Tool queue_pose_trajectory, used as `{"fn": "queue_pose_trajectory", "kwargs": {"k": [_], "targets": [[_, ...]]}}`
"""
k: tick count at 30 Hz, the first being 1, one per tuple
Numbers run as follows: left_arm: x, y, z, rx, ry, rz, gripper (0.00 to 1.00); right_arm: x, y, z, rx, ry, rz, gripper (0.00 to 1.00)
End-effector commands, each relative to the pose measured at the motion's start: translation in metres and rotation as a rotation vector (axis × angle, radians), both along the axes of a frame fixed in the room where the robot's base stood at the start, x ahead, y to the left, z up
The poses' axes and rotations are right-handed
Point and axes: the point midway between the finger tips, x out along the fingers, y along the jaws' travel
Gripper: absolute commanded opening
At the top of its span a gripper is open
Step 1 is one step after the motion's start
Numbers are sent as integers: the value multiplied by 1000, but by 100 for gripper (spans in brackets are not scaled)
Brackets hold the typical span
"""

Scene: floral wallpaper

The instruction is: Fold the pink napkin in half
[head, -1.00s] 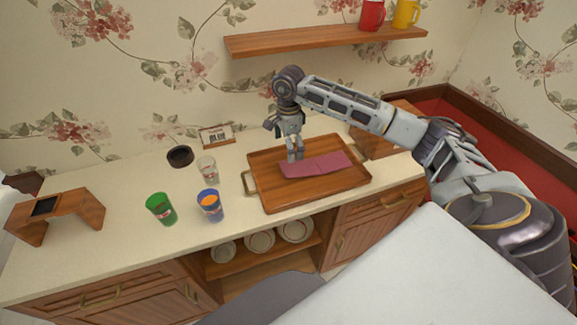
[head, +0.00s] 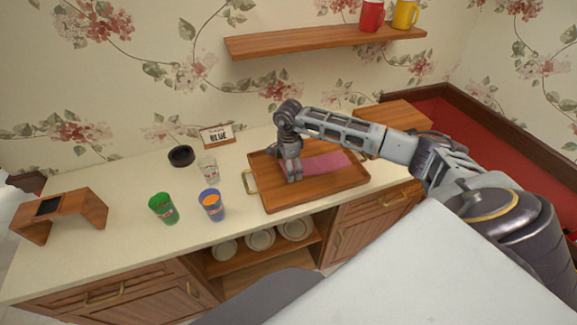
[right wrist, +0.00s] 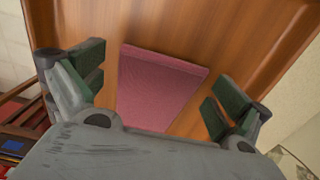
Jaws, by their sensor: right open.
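The pink napkin (head: 326,163) lies flat on the wooden tray (head: 310,197) as a narrow band; I cannot tell how many layers it has. In the head view my right gripper (head: 293,178) points down at its left end and hides part of it. In the right wrist view the napkin (right wrist: 160,88) lies between the spread fingers of the gripper (right wrist: 158,92), apart from both, with a thick-looking edge at the top. The gripper is open and holds nothing. My left gripper is out of view.
Left of the tray stand a clear glass (head: 208,170), a blue cup (head: 211,204) and a green cup (head: 163,208). A dark round bowl (head: 181,156) and a card reading "BLUE" (head: 217,135) are behind. A wooden stand (head: 62,211) is at far left. A shelf (head: 325,41) hangs above.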

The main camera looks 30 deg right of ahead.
Motion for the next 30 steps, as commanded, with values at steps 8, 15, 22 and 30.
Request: {"fn": "queue_pose_trajectory", "kwargs": {"k": [8, 15, 22, 30], "targets": [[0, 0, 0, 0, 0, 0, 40, 0, 0, 0, 0, 0, 0, 90], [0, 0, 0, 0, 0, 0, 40, 0, 0, 0, 0, 0, 0, 69], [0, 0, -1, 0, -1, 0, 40, 1, 0, 0, 2, 0, 0, 69], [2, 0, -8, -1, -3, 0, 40, 12, -1, 2, 28, -8, -2, 69]]}}
